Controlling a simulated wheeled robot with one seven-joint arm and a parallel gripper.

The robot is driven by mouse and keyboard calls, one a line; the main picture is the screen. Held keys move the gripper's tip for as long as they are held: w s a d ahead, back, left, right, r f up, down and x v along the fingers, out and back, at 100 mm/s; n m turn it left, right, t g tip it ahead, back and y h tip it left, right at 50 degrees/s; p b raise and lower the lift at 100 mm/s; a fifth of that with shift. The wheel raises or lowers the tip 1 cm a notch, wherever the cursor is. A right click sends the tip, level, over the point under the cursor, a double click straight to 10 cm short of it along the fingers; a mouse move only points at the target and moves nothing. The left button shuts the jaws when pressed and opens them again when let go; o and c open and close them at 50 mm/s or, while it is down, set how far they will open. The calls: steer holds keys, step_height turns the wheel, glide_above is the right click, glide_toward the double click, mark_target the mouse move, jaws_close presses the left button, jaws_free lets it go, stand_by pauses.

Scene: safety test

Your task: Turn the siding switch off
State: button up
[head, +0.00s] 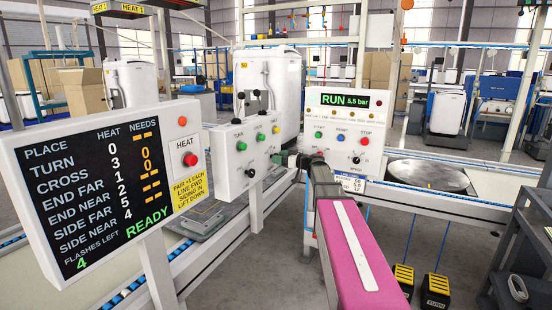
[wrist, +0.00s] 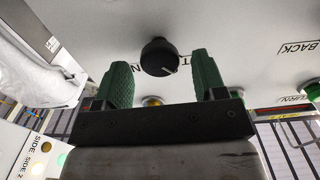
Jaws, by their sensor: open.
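A round black knob (wrist: 158,57) with a pale pointer line sits on a white panel in the wrist view. My gripper (wrist: 160,76) has green fingers spread apart, one on each side of the knob's lower part, and nothing is held. Lettering beside the knob is partly hidden by the fingers and knob, so I cannot read whether it is the siding switch. In the head view, my gripper (head: 279,158) is at the right edge of a white control box (head: 232,148). This box has black-topped levers, green buttons and a black knob (head: 250,173).
A second box (head: 342,122) with a RUN display and a red stop button stands right of my gripper. A large status board (head: 95,190) with a red HEAT button is at left. A round metal plate (head: 427,174) lies at right.

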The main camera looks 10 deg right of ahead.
steer(key=shift+x, duration=1.15)
steer(key=c, duration=0.9)
steer(key=shift+m, duration=0.3)
steer(key=m, duration=0.4)
steer(key=shift+d+f+m, duration=0.1)
steer(key=shift+m, duration=1.9)
